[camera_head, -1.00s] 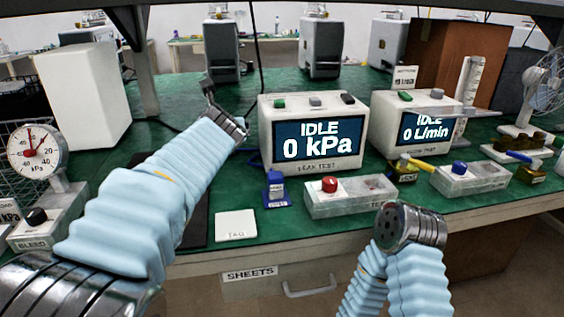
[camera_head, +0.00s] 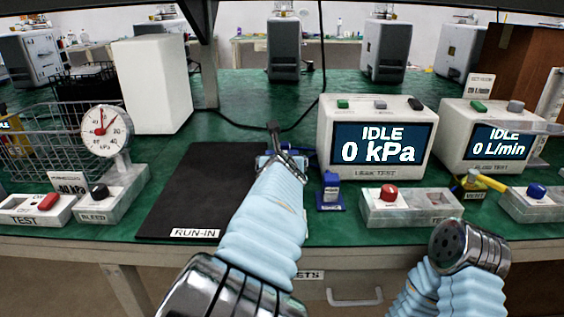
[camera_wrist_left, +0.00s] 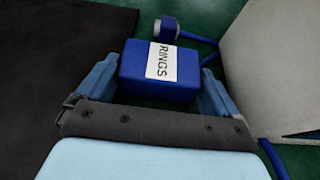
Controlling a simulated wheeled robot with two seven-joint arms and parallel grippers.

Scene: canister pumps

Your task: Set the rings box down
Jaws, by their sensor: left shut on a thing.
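The rings box (camera_wrist_left: 134,72) is a small blue block with a white RINGS label, seen in the left wrist view. My left gripper (camera_wrist_left: 158,84) has a finger on each side of it and is shut on it. In the head view my left gripper (camera_head: 280,155) is over the green bench, between the black run-in mat (camera_head: 195,185) and the leak test unit (camera_head: 376,140). The box is mostly hidden there, and I cannot tell whether it touches the bench. My right arm shows at the lower right, but its gripper fingers are not in view.
A small blue block (camera_head: 330,192) stands right of my left gripper, near the red-button box (camera_head: 410,208). The gauge (camera_head: 107,132), bleed box (camera_head: 112,195) and wire basket (camera_head: 45,145) are on the left. The run-in mat is empty where visible.

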